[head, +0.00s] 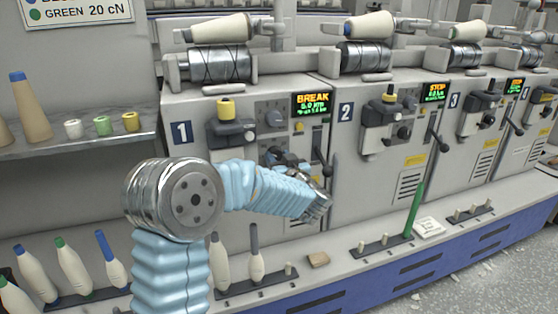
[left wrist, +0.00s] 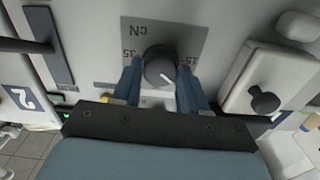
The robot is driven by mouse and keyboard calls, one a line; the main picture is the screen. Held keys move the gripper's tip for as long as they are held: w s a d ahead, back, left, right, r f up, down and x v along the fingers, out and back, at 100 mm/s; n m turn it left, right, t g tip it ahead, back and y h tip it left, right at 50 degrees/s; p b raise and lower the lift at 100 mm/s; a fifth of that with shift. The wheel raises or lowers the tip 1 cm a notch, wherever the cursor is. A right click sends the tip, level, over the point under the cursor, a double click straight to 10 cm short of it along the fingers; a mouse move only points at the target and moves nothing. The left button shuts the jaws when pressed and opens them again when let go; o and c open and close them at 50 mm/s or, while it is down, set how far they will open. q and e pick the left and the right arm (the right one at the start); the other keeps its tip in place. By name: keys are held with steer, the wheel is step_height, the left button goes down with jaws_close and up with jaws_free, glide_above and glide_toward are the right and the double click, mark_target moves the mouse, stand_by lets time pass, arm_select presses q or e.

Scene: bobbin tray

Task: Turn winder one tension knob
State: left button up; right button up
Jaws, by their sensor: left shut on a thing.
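Winder one carries the dark "1" plate (head: 181,132) and a screen (head: 311,104) reading BREAK. Its tension knob (left wrist: 160,66) is a round dark knob on a grey dial plate (left wrist: 188,33) marked cN, with 35 and 15 beside it. A light pointer line shows on the knob. My left gripper (left wrist: 160,76) has its two blue fingers on either side of the knob, shut on it. My right gripper is not in view.
A black lever (head: 320,150) stands just right of the gripper. The yellow-topped yarn unit (head: 230,130) is to its left. Winder two (head: 346,112) is further right. Bobbins and a tan block (head: 318,260) stand on the ledge below.

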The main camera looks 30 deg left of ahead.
arm_select(q)
steer(key=n+b, duration=0.2)
steer(key=shift+f+n, duration=0.2)
steer(key=shift+n, duration=0.2)
steer(key=n+b, duration=0.3)
steer(key=n, duration=0.1)
steer(key=shift+r+n+b, duration=0.1)
steer(key=shift+n+b, duration=0.8)
steer(key=shift+n, duration=0.3)
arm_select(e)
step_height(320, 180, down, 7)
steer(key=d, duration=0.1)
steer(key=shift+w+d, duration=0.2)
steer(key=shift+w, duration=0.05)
arm_select(q)
steer(key=o, duration=1.1)
steer(key=shift+c, duration=0.2)
steer(key=shift+s, duration=0.1)
steer(key=v, duration=1.3)
steer(key=shift+s+d, duration=0.2)
steer(key=shift+s, duration=0.05)
